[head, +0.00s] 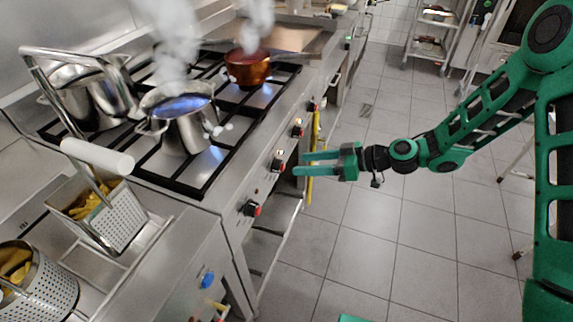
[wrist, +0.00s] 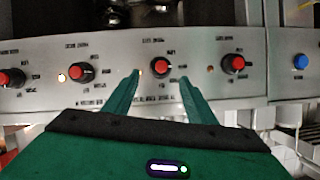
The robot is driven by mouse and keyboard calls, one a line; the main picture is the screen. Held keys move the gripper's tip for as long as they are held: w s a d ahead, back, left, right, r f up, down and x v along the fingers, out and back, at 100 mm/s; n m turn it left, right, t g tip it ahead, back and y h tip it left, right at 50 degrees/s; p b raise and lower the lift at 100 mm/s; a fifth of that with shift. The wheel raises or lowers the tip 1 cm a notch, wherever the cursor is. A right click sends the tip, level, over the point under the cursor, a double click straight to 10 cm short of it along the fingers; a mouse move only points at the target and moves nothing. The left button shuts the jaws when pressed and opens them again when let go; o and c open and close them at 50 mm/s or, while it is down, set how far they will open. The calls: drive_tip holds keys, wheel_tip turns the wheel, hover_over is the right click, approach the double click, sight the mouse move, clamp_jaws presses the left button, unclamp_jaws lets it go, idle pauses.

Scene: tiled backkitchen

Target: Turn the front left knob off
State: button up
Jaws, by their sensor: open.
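The stove's front panel (head: 263,188) carries a row of black knobs with red marks. My gripper (head: 298,164) is open and empty, its two green fingers pointing at the panel. In the wrist view one knob (wrist: 160,66) shows between my fingertips (wrist: 160,78); in the head view this knob (head: 278,164) is just ahead of the fingertips. Whether the fingers touch it I cannot tell. The nearest stove knob (head: 251,208) shows right of the fingers in the wrist view (wrist: 233,63). Two more knobs (wrist: 82,72) (wrist: 12,78) are on the left there. A small lamp (wrist: 62,77) glows.
A steaming steel pot (head: 188,130), a copper pot (head: 248,72) and a tall steel pot (head: 95,100) stand on the stove. Fryer baskets (head: 125,225) and a blue knob (head: 207,279) are at the near left.

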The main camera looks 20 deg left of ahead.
sight(284, 166)
drive_tip(key=x, duration=0.6)
drive_tip(key=shift+a+f, duration=0.15)
drive_tip(key=shift+a, duration=0.15)
drive_tip(key=shift+c, duration=0.6)
drive_tip(key=c, duration=0.9)
drive_tip(key=shift+w, duration=0.1)
